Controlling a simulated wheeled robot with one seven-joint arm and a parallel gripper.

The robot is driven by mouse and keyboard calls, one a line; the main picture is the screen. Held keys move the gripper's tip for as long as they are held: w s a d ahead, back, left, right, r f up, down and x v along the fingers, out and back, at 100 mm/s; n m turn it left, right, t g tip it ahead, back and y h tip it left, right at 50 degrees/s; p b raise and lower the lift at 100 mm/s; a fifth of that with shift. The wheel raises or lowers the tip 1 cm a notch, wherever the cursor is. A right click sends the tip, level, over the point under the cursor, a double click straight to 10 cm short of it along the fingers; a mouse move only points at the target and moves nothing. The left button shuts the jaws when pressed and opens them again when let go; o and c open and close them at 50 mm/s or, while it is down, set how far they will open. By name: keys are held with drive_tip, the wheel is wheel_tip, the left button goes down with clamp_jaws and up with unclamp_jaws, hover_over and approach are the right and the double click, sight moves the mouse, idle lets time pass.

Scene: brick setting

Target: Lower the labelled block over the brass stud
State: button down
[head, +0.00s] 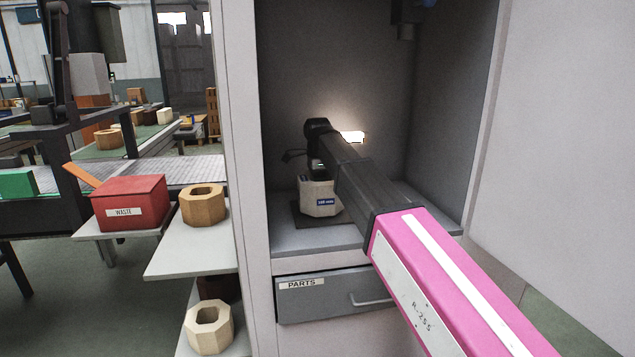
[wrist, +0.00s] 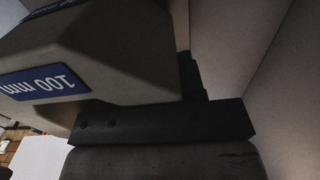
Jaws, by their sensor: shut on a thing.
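The labelled block (head: 318,197) is a pale many-sided block with a blue label inside the grey cabinet. In the wrist view the block (wrist: 120,60) fills the upper left, and its blue label reads "100 mm". My gripper (head: 319,168) reaches into the cabinet from the front right and is shut on the block. A dark finger (wrist: 160,119) lies along the block's side in the wrist view. The block looks upright, over or on a dark flat plate (head: 297,218). I cannot tell whether it touches the plate. The brass stud is not visible in either view.
The cabinet's left wall (head: 238,130) and its open door (head: 560,130) flank my arm. A drawer marked "PARTS" (head: 330,300) is below the bay.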

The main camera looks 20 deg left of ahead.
drive_tip(key=shift+f, duration=0.5)
drive_tip(key=c, duration=0.6)
unclamp_jaws()
drive_tip(key=shift+r, duration=4.5)
